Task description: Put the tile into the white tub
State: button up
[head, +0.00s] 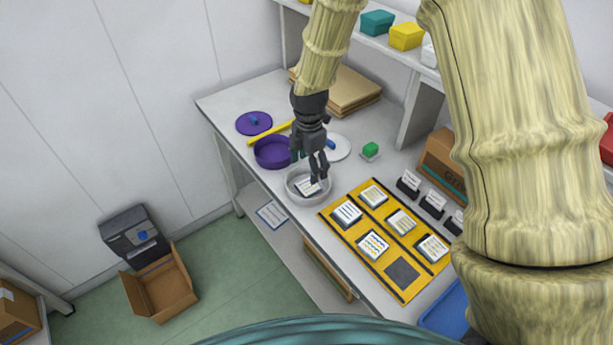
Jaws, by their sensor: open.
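The white tub (291,192) stands near the front edge of the table, left of the yellow mat. A pale tile with dark lines (306,187) shows inside the tub's rim, low between and below my fingers. My gripper (318,172) points down over the tub, its fingers apart. The fingers cover part of the tub's back and right side. I cannot tell whether a finger still touches the tile.
The yellow mat (337,227) holds several similar tiles and one dark square. A purple tub (268,155) stands close behind left of the white tub.

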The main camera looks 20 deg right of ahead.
notch_tip(320, 180, up, 5)
jog(key=shift+f+b, duration=0.2)
jog(key=shift+b, duration=0.35)
